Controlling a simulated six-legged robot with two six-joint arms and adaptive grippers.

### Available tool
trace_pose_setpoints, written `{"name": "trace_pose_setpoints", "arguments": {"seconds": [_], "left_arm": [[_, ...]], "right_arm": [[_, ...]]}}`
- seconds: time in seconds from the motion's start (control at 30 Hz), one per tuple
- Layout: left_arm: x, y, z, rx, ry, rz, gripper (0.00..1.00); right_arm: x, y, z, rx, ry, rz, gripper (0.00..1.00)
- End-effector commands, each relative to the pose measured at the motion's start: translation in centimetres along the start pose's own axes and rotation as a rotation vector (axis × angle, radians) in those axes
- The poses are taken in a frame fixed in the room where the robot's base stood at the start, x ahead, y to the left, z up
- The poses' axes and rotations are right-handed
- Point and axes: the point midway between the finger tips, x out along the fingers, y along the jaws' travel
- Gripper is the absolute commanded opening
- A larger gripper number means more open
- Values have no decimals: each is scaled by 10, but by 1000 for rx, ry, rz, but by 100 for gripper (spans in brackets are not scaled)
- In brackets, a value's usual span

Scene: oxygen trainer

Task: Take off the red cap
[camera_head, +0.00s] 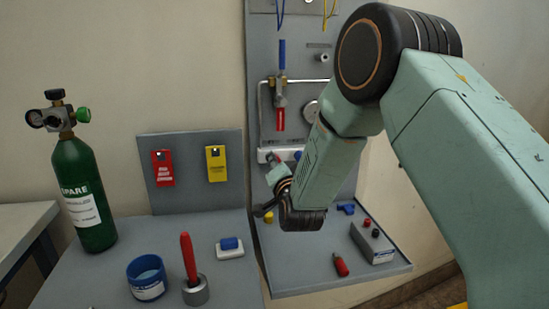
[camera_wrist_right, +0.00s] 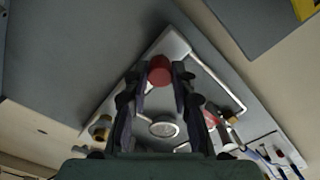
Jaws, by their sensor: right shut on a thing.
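The red cap (camera_wrist_right: 159,68) shows in the right wrist view as a round red piece at the pale panel. My right gripper (camera_wrist_right: 159,78) is shut on it, with one dark fingertip on each side. Whether the cap is still seated on its fitting is hidden by the fingers. In the head view my right arm reaches down from the upper right to the lower part of the grey board (camera_head: 262,100), covering much of that area. My left gripper is not in view.
A green cylinder (camera_head: 82,190) stands at the left. A blue-rimmed cup (camera_head: 147,278), a red-handled tool (camera_head: 188,258) in a round holder and a blue-topped block (camera_head: 230,246) stand on the table. A grey box (camera_head: 373,242) and a small red bottle (camera_head: 340,265) are at the right.

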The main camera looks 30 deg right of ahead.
Motion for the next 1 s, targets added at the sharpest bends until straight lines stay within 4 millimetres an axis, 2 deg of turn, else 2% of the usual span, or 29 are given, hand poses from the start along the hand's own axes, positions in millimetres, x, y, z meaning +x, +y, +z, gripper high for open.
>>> {"name": "trace_pose_setpoints", "arguments": {"seconds": [0.17, 0.47, 0.83, 1.0], "left_arm": [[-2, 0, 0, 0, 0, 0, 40], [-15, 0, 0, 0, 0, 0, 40], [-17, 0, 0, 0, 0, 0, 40], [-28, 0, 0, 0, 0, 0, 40]], "right_arm": [[0, -1, -1, -22, 1, -2, 0], [0, -2, -1, -283, 1, -2, 0], [0, -1, 0, -327, 1, -1, 0], [0, -2, -1, -499, 0, -1, 0]]}}
